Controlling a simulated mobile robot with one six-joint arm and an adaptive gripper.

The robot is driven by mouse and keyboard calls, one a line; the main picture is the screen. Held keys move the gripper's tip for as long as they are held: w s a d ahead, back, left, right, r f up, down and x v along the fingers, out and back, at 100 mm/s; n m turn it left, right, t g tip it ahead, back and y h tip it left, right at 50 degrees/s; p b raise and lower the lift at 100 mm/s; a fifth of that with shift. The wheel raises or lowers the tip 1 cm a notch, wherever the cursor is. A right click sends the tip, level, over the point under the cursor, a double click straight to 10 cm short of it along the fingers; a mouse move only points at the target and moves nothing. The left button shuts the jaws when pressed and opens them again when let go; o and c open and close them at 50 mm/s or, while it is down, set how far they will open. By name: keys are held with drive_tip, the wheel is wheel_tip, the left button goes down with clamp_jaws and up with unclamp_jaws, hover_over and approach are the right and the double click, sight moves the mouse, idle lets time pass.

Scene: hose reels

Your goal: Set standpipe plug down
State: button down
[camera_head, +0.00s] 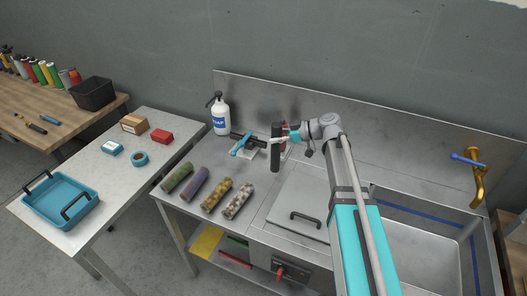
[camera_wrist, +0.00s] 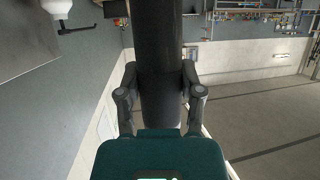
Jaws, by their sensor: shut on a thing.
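The standpipe plug (camera_head: 276,152), a long black cylinder, is upright in my gripper (camera_head: 283,142) over the steel counter, left of the raised lid plate. In the wrist view the black cylinder (camera_wrist: 160,60) runs up between the two fingers (camera_wrist: 160,92), which are closed around it. I cannot tell from these views whether its lower end touches the counter. The fingers hide part of its side.
A white pump bottle (camera_head: 221,114) and a blue-handled black fitting (camera_head: 244,143) stand behind left. Several patterned rolls (camera_head: 208,187) lie on the counter's front left. A hatch with a handle (camera_head: 298,205) lies in front, and a sink basin (camera_head: 425,245) is at right.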

drive_tip(key=w+a+f+b, duration=0.3)
drive_tip(key=w+f+b, duration=0.2)
drive_tip(key=f, duration=0.1)
drive_tip(key=shift+w+a+f+b, duration=0.15)
drive_tip(key=shift+w+a+b, duration=0.15)
drive_tip(key=shift+w+a, duration=0.1)
drive_tip(key=shift+w+a+f+b, duration=0.1)
drive_tip(key=shift+w+f+b, duration=0.1)
drive_tip(key=shift+f+b, duration=0.8)
drive_tip(key=shift+w+a+f+b, duration=0.1)
drive_tip(key=shift+w+f+b, duration=0.05)
drive_tip(key=shift+f+b, duration=0.85)
drive_tip(key=shift+c, duration=1.2)
unclamp_jaws()
